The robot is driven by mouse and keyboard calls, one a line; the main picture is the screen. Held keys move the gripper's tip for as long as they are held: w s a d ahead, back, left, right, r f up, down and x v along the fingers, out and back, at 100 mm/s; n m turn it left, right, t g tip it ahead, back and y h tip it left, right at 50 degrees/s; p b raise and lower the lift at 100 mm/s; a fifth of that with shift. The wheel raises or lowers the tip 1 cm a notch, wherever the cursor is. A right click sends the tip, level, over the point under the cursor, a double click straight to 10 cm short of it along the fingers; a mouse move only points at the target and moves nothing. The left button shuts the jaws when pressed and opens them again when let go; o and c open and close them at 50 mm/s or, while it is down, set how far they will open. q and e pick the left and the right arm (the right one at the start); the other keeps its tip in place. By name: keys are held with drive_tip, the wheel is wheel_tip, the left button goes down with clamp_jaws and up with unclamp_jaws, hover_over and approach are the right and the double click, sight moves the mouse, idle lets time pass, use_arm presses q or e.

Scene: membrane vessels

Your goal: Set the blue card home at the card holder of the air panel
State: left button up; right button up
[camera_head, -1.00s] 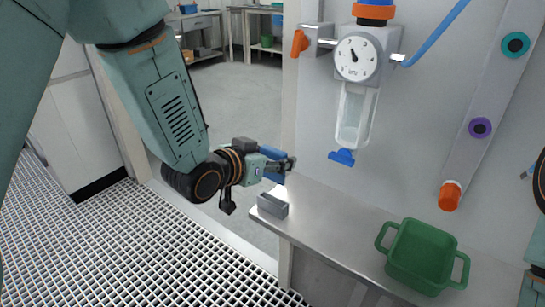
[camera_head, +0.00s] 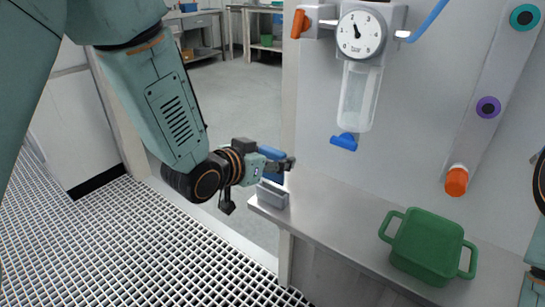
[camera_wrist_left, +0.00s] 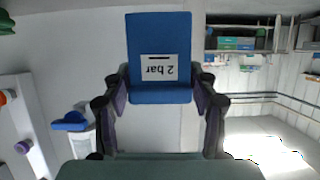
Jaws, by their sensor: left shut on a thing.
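The blue card (camera_wrist_left: 160,92) shows in the left wrist view with a white label reading "2 bar", upside down there. My left gripper (camera_wrist_left: 160,100) is shut on it, with a finger at each side edge. In the head view the left gripper (camera_head: 285,164) is just above the grey card holder (camera_head: 271,194), and part of the blue card (camera_head: 272,178) shows between gripper and holder. I cannot tell whether the card touches the holder. The holder stands at the left end of the steel shelf (camera_head: 330,219).
A gauge (camera_head: 361,34) with a clear bowl (camera_head: 358,97) and blue tap (camera_head: 344,142) hangs on the wall above the shelf. A green bin (camera_head: 427,245) stands on the shelf at right. An orange-capped pipe (camera_head: 457,181) is above it. The shelf middle is clear.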

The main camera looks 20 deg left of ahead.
sight(271, 178)
use_arm(q)
drive_tip(key=shift+f+b, duration=1.85)
drive_tip(key=shift+f, duration=0.8)
drive_tip(key=shift+f, duration=0.2)
drive_tip(key=o, duration=1.1)
drive_tip(key=shift+v, duration=3.8)
